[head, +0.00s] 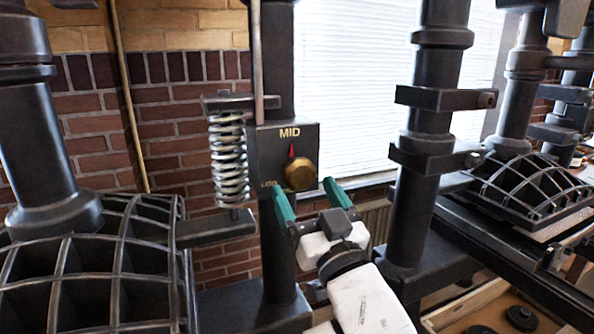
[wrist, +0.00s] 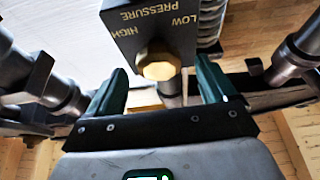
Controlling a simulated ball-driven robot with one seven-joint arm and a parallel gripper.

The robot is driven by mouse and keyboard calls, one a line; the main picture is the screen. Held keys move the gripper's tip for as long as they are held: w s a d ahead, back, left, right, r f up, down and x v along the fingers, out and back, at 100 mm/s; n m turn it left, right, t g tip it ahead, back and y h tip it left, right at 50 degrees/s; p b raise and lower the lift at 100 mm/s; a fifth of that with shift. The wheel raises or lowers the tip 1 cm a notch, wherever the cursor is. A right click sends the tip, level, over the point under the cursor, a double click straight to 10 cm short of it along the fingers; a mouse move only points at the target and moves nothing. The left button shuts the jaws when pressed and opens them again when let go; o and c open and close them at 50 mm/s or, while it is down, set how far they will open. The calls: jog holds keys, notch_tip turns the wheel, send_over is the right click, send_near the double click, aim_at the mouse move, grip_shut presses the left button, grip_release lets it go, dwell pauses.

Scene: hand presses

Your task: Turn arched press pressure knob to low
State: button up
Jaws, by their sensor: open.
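The press's pressure plate (head: 262,142) is a dark box with gold lettering on a black column. Its faceted gold knob (head: 300,174) has a red pointer (head: 292,149) aimed up at MID; LOW is at the knob's lower left. In the wrist view the plate (wrist: 140,18) appears upside down, reading LOW, PRESSURE and HIGH, with the knob (wrist: 160,66) below. My gripper (head: 303,186) is open, its green fingers just below the knob in the head view. In the wrist view my gripper (wrist: 160,76) has one finger on each side of the knob, with gaps; nothing is held.
A coil spring (head: 228,158) hangs left of the plate above a dark bar (head: 215,228). A ribbed arched frame (head: 95,265) stands at lower left. A thick black column (head: 425,150) with clamps stands close to my arm's right. Another ribbed frame (head: 525,183) is farther right.

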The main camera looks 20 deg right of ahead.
aim_at(303, 181)
jog(key=shift+p+x, duration=0.3)
jog(key=shift+x, duration=2.2)
jog(key=shift+d, duration=0.1)
jog(key=shift+c, duration=0.4)
jog(key=c, duration=0.9)
jog(key=shift+p, duration=0.45)
